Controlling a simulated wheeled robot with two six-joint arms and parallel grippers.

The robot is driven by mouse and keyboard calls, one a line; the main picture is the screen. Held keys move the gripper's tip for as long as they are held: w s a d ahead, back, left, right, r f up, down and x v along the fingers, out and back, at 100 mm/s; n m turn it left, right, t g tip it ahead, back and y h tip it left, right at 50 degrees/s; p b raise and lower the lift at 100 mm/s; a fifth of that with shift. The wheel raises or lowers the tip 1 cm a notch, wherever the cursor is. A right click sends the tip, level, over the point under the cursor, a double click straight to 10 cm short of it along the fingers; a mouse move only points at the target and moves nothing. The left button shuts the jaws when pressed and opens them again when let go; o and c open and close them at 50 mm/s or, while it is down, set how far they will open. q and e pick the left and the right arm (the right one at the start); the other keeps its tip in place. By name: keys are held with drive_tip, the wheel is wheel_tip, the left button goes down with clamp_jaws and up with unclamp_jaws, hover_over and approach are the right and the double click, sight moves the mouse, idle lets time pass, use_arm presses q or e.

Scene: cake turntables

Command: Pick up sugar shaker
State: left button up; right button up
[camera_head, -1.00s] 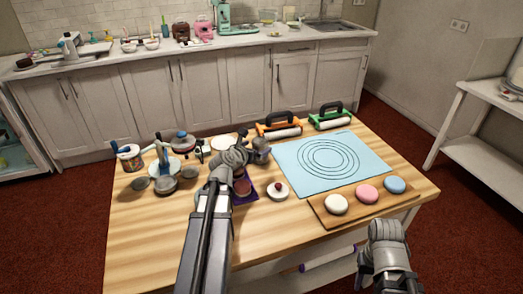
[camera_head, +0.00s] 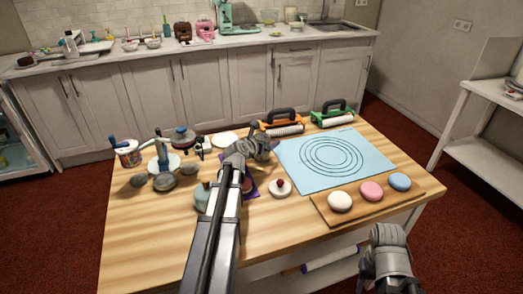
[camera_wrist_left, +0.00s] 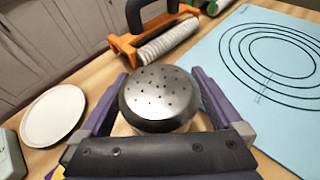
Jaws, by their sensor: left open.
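The sugar shaker (camera_wrist_left: 158,97) has a domed silver lid with small holes and a dark rim. In the left wrist view it stands between the two purple fingers of my left gripper (camera_wrist_left: 160,88). The fingers are open, one on each side of the shaker; I cannot tell whether either touches it. In the head view my left gripper (camera_head: 260,146) is over the table behind the cake items and largely hides the shaker. My right gripper (camera_head: 389,258) is low at the front right, away from the shaker, and its fingers cannot be made out.
An orange roller (camera_head: 283,126) and a green roller (camera_head: 332,115) stand behind. A blue mat (camera_head: 300,178) lies to the right, with a wooden board (camera_head: 325,213) of three round cakes in front. Several tools and a can (camera_head: 128,155) crowd the left. The table's front left is clear.

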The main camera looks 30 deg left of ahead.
use_arm(q)
drive_tip(key=c, duration=1.5)
drive_tip(key=shift+r, duration=0.15)
wheel_tip(320, 180, up, 15)
drive_tip(key=p, duration=1.5)
drive_tip(key=shift+r, duration=0.1)
